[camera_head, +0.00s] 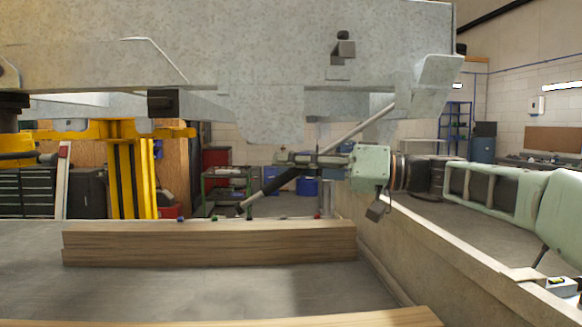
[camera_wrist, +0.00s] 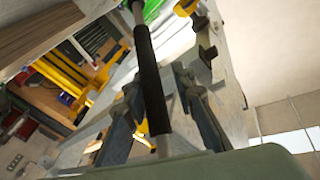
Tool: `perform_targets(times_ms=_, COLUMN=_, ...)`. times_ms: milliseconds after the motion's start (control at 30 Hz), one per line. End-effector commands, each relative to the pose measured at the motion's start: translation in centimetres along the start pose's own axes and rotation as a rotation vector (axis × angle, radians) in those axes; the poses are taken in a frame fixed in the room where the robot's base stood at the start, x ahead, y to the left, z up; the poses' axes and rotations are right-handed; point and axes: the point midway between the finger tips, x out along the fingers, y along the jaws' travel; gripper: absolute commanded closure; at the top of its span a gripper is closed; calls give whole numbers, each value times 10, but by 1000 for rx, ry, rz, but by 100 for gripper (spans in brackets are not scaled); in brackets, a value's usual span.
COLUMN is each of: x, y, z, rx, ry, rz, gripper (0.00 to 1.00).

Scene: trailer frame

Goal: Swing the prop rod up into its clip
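The prop rod (camera_head: 362,124) slants down to the left from under the grey trailer frame (camera_head: 235,60). It has a black sleeve (camera_head: 282,181) on its lower part. My gripper (camera_head: 295,160) reaches in from the right at the rod. In the wrist view the sleeve (camera_wrist: 149,75) runs between the fingers (camera_wrist: 155,85), with a visible gap to the right finger. The fingers look open around the rod. A dark block (camera_head: 162,103) sits under the frame at left, and a dark bracket (camera_head: 341,50) is on its face. I cannot tell which is the clip.
Timber beams (camera_head: 210,243) lie on the grey surface below. A yellow stand (camera_head: 132,175) is under the frame at left. A low wall (camera_head: 440,245) runs along the right, under my arm. Shelving and blue bins (camera_head: 306,186) are further back.

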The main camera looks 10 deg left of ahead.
Motion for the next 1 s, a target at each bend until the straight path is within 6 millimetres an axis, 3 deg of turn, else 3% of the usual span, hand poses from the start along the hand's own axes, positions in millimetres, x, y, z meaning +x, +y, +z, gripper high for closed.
perform_targets(times_ms=333, x=0, y=-1, z=0, rx=0, ry=-1, rz=-2, gripper=68)
perform_targets(times_ms=467, x=-10, y=0, z=0, rx=0, ry=-1, rz=-1, gripper=68)
perform_targets(times_ms=800, x=-80, y=0, z=-2, rx=-2, ry=3, rz=1, gripper=68)
perform_targets(times_ms=1000, x=-110, y=-2, z=-3, rx=-4, ry=3, rz=-2, gripper=68)
